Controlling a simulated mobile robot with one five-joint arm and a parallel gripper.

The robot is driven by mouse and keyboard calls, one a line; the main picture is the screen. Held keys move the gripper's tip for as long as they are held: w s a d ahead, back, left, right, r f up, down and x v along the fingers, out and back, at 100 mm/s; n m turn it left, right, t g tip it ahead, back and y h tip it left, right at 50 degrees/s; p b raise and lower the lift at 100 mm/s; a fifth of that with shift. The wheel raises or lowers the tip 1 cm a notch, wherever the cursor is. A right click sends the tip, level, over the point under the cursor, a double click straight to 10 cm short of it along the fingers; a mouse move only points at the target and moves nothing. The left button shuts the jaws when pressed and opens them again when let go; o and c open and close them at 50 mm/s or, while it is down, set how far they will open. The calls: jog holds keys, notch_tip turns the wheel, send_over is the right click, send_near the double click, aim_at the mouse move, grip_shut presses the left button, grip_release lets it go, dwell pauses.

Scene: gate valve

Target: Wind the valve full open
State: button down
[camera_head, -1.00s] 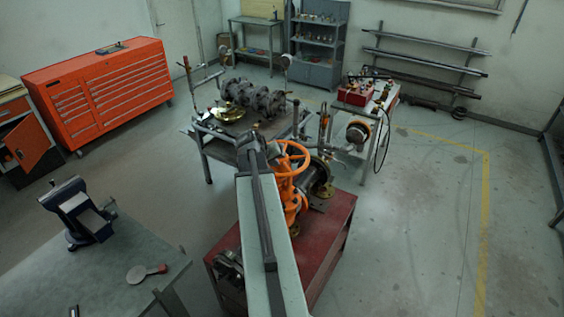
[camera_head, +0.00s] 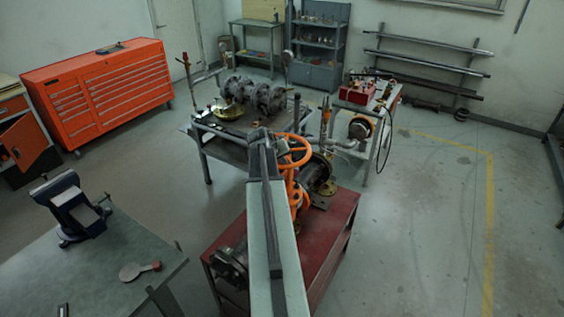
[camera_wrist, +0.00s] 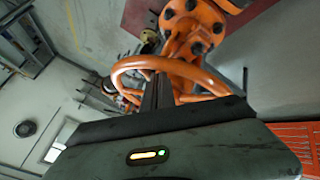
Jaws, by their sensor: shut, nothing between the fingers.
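The valve is orange, with an orange handwheel (camera_head: 302,146) on top, partly hidden behind my arm in the head view. In the wrist view the handwheel (camera_wrist: 190,68) fills the middle, with a bolted orange flange (camera_wrist: 193,22) of the valve body beyond it. My gripper (camera_wrist: 158,78) is shut and empty. Its dark fingers overlap the inside of the wheel's outline, with their tips close to the rim. I cannot tell whether they touch the rim. In the head view the fingers are too small and dark to make out well.
The valve stands on a red bench (camera_head: 335,215). A workbench with a blue vice (camera_head: 75,208) is at the lower left. A dark table (camera_head: 225,145) with machine parts stands behind the valve. An orange tool chest (camera_head: 100,90) is at the far left. The floor at the right is clear.

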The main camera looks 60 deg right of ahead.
jog(key=shift+s+d, duration=0.4)
jog(key=shift+s, duration=0.2)
jog(key=p+v, duration=0.7)
jog(key=v, duration=0.3)
jog(key=shift+s+p, duration=0.35)
jog(key=shift+p, duration=0.05)
